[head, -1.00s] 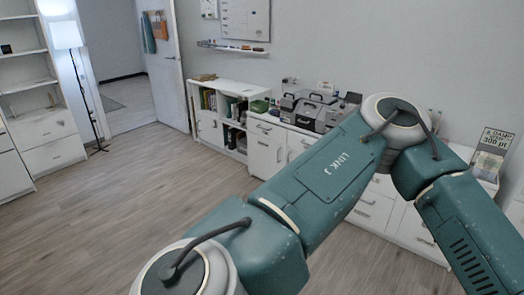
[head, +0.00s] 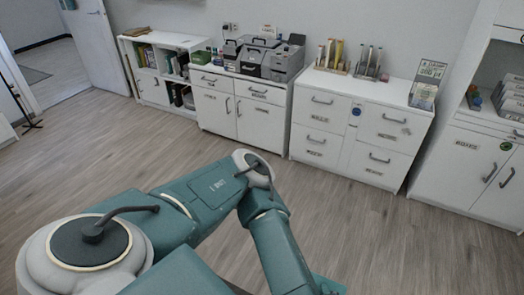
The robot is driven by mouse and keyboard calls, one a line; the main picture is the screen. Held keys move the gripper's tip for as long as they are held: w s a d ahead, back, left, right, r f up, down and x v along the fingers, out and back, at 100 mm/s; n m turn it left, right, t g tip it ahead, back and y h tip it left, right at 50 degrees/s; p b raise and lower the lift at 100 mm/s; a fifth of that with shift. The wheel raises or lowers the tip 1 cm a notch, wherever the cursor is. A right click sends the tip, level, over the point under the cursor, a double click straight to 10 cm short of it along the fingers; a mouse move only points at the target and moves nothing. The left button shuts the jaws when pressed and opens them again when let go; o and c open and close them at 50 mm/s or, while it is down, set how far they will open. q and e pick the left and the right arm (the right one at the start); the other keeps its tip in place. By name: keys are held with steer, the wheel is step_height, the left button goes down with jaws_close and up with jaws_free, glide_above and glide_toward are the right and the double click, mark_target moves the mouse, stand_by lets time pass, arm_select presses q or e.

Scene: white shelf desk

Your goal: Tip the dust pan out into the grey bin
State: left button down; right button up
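No dust pan and no grey bin can be made out in the head view. One of my teal arms comes in from the bottom left, bends at an elbow over the floor and runs out of the bottom edge. Its gripper is outside the picture. My other gripper does not show either. Whether either gripper holds anything is hidden.
A white drawer cabinet (head: 334,126) stands against the back wall. Left of it is a white cabinet (head: 216,111) with grey toolboxes (head: 262,61) on top, then a low open shelf (head: 150,78). A white shelf desk (head: 460,179) stands at right. The wooden floor (head: 385,245) before them is clear.

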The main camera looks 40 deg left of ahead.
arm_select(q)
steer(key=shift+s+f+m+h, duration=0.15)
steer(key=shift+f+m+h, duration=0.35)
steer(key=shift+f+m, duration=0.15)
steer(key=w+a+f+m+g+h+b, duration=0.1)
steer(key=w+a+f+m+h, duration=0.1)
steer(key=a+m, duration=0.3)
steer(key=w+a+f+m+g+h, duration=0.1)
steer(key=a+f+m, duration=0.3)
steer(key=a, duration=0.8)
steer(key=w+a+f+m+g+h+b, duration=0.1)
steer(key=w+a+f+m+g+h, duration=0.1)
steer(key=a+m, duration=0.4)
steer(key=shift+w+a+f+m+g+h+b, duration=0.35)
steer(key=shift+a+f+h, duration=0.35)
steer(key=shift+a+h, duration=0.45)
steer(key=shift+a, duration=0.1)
